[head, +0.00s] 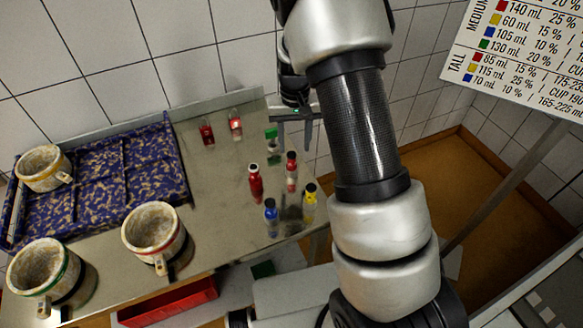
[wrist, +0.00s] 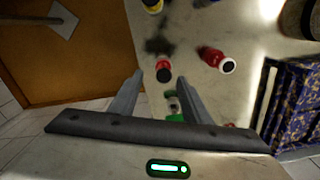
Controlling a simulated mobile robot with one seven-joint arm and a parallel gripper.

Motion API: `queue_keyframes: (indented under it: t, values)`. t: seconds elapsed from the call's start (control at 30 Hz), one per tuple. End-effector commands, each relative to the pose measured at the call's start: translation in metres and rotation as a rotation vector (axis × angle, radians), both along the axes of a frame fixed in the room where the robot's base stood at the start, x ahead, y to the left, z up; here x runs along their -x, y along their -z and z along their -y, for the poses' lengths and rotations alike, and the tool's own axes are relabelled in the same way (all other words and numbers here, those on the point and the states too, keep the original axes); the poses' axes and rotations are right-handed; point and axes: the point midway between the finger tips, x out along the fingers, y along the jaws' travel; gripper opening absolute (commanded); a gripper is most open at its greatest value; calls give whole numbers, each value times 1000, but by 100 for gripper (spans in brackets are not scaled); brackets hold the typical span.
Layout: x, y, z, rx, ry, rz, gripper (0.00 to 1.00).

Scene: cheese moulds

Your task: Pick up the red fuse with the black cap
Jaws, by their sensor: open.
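In the head view a red fuse with a dark cap (head: 291,176) stands on the metal table near its right edge. In the wrist view it is the red fuse with a black cap (wrist: 163,64), just past and roughly between my fingertips. My gripper (head: 292,140) is open and empty, behind the dark-capped fuse in the head view. Its fingers also show in the wrist view (wrist: 160,78), apart from the fuse.
A blue fuse (head: 271,221) and a yellow fuse (head: 309,206) stand in front. A green item (head: 271,133) is near my fingers. A patterned tray (head: 180,165) and several moulds (head: 152,235) fill the left.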

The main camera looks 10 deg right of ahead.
Motion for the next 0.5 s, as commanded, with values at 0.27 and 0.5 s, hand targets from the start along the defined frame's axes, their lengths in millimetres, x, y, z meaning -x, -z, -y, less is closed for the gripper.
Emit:
queue_keyframes:
  t: [0.27, 0.5]
  values:
    - [0, 26, -5, 1, 0, -4, 43]
    - [-2, 54, -7, 0, 1, 0, 43]
